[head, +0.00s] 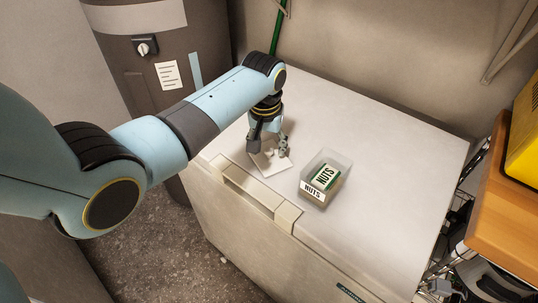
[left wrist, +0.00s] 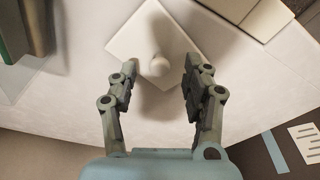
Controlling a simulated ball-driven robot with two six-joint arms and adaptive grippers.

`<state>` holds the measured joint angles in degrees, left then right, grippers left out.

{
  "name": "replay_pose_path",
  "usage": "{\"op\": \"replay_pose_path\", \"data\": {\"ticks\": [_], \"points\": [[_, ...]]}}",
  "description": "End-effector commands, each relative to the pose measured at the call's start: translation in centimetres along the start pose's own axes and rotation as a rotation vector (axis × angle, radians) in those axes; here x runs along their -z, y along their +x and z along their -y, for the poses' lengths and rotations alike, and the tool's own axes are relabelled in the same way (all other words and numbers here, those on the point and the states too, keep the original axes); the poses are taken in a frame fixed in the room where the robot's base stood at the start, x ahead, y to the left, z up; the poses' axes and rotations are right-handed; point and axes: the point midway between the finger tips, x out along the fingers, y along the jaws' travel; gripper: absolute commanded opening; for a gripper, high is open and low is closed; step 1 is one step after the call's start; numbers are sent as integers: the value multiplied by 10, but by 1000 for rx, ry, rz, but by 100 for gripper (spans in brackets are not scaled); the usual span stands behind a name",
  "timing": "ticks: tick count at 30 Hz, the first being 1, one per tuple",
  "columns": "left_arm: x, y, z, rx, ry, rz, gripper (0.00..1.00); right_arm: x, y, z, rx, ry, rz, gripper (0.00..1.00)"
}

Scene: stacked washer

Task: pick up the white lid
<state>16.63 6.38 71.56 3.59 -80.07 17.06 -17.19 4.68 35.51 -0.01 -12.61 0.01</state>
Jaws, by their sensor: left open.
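The white lid (head: 270,171) is a flat square plate lying on top of the white chest (head: 375,140), near its front edge. In the left wrist view the lid (left wrist: 132,44) shows a round white knob (left wrist: 158,65) in its middle. My left gripper (head: 269,149) is above the lid and points down. In the left wrist view its open fingers (left wrist: 160,78) stand on either side of the knob, with gaps on both sides and nothing held. I cannot tell the exact height of the fingertips over the lid. My right gripper is not in view.
A clear open box (head: 341,160) labelled NUTS, with a green NUTS pack inside, stands just right of the lid. The chest handle (head: 255,190) lies in front. A dark cylinder (head: 165,45) stands behind left, a wooden-topped rack (head: 507,215) at right. The chest top's right side is clear.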

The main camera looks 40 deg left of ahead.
Motion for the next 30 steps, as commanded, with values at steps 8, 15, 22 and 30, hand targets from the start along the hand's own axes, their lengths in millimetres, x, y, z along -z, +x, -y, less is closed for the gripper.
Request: {"op": "replay_pose_path", "data": {"ticks": [8, 15, 22, 30], "points": [[0, 16, 0, -1, 1, -1, 49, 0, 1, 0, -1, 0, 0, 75], [0, 16, 0, -1, 1, -1, 31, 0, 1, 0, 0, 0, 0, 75], [0, 16, 0, 0, 1, -1, 1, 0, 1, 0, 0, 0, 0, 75], [0, 16, 0, 0, 1, -1, 0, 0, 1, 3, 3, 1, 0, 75]]}}
